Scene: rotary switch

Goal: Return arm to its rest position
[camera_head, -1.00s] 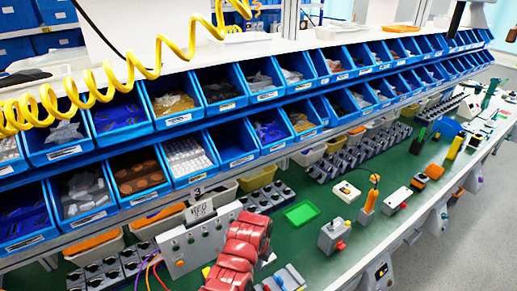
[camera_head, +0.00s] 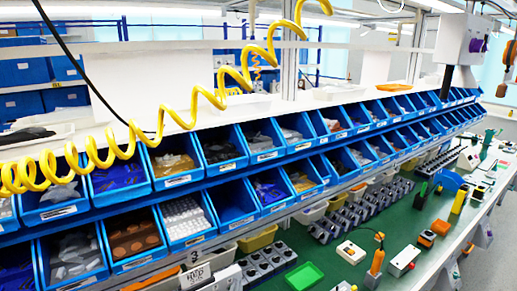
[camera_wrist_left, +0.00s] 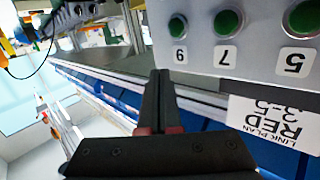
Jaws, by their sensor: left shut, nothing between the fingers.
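My left gripper (camera_wrist_left: 160,100) shows in the left wrist view, its dark fingers together and empty. A pale control panel (camera_wrist_left: 235,62) with green buttons marked 9, 7 and 5 fills the upper right of that view, and the fingers appear in front of its lower left edge, not gripping it. A white label card (camera_wrist_left: 275,122) reading RED 3-5 sits beside the panel. In the head view, the card (camera_head: 196,276) shows at the bottom edge, where most of the panel is cut off. Neither arm shows in the head view.
Two rows of blue bins (camera_head: 125,240) run along the back of the green bench (camera_head: 340,268). A green tray (camera_head: 304,277), an orange-handled tool (camera_head: 376,264) and several small boxes lie on the bench. A yellow coiled cable (camera_head: 130,150) hangs in front of the shelf.

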